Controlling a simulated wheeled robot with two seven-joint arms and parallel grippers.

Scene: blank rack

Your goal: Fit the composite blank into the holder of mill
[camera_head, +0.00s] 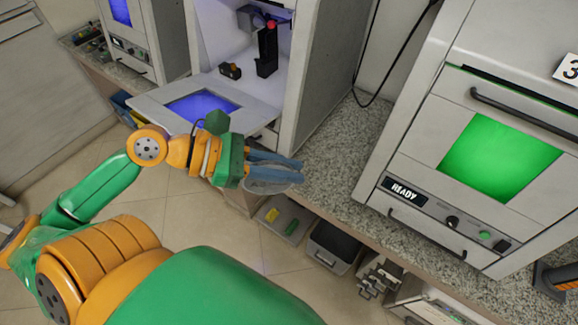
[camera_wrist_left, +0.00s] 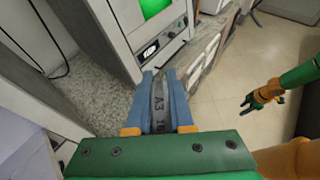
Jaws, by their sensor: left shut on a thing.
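My left gripper (camera_head: 278,167) is shut on the composite blank (camera_head: 268,186), a grey disc seen nearly edge-on. It holds the blank in the air near the front edge of the counter. In the left wrist view the blank (camera_wrist_left: 159,108) sits between the blue fingers (camera_wrist_left: 162,75) and bears dark markings, partly readable as "A3". An open mill (camera_head: 245,110) stands behind, its door lowered with a violet-lit window. Inside is a black holder-like fixture (camera_head: 267,52) with a red knob.
A closed machine (camera_head: 415,165) with a green window and "READY" display stands right, marked 3. Speckled counter (camera_head: 340,150) between the machines is bare. Below are a dark bin (camera_head: 332,245) and a tray (camera_head: 283,222) with yellow and green pieces. Another machine stands back left.

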